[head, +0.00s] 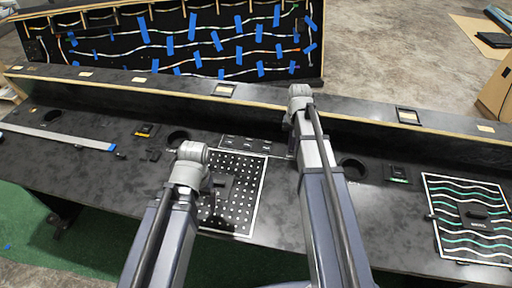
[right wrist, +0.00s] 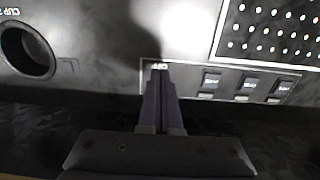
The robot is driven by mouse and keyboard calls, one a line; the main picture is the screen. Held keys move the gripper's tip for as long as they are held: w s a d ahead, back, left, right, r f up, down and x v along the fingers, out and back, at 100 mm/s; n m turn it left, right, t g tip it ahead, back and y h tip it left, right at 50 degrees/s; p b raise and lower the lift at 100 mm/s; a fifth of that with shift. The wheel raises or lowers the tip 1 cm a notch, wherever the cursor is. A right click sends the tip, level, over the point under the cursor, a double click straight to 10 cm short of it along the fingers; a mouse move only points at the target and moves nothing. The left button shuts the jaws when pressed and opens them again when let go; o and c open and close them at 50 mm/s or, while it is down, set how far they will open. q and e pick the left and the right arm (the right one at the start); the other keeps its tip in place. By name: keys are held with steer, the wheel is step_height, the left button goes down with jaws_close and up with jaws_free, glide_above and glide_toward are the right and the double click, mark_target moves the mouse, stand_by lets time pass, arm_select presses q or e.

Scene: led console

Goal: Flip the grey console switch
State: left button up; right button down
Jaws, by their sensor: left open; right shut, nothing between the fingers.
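The console's switch panel (head: 248,146) is a thin strip on the black desk, just behind a white-dotted panel. In the right wrist view several small switches (right wrist: 246,88) with dark, labelled tops sit in a row on this strip. Which one is the grey switch I cannot tell. My right gripper (right wrist: 159,72) is shut and empty. Its fingertips overlap the left end of the strip and hide part of it; I cannot tell whether they touch. My left gripper (head: 222,184) is open and shows dark over the dotted panel, partly hidden by its own wrist.
The dotted panel (head: 254,194) lies in front of the strip. A round cup hole (right wrist: 28,50) is left of my right gripper in the wrist view. A wavy-line panel (head: 468,218) lies at the right. A raised ledge (head: 150,84) runs behind the desk.

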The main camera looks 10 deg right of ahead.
arm_select(q)
steer(key=shift+f, duration=0.25)
arm_select(e)
steer(key=shift+f, duration=0.25)
arm_select(q)
steer(key=shift+f+b, duration=1.1)
steer(key=shift+b, duration=0.2)
arm_select(e)
steer(key=shift+f, duration=1.1)
arm_select(q)
steer(key=shift+f, duration=0.15)
arm_select(e)
steer(key=shift+f, duration=0.15)
steer(key=shift+w+d, duration=0.1)
steer(key=shift+w, duration=0.1)
steer(key=shift+w+d, duration=0.15)
steer(key=shift+w, duration=0.2)
steer(key=shift+w+d, duration=0.1)
steer(key=shift+w, duration=0.1)
steer(key=shift+w+d, duration=0.25)
steer(key=shift+w, duration=0.2)
arm_select(q)
steer(key=shift+r, duration=0.2)
